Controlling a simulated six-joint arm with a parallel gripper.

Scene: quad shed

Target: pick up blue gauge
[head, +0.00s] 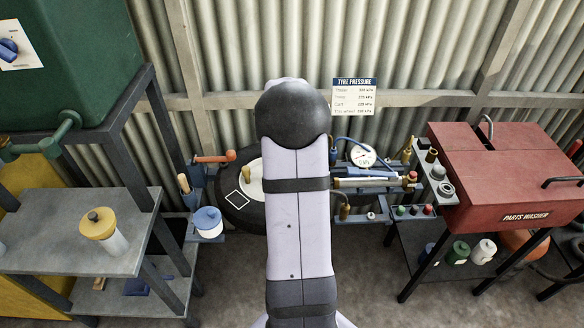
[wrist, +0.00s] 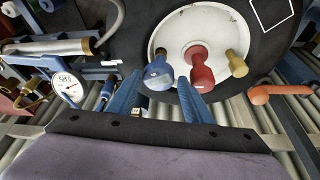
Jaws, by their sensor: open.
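The blue gauge (wrist: 158,73), a stubby blue piece with a rounded head, shows in the wrist view over the edge of the white wheel hub (wrist: 178,38). My gripper (wrist: 159,82) is open, its two blue fingers on either side of the blue gauge; I cannot tell whether they touch it. A red piece (wrist: 198,68) of similar shape is close beside the right finger, and a yellow one (wrist: 237,63) is further right. In the head view my arm hides the gripper and the blue gauge; part of the hub and the yellow piece (head: 249,178) show.
The black tyre (head: 243,208) surrounds the hub. An orange-handled tool (head: 215,158) sits to its left. A dial gauge (head: 362,156) with hose, brass fittings and a small rack are at right, near the red parts washer (head: 500,175). A corrugated wall stands behind.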

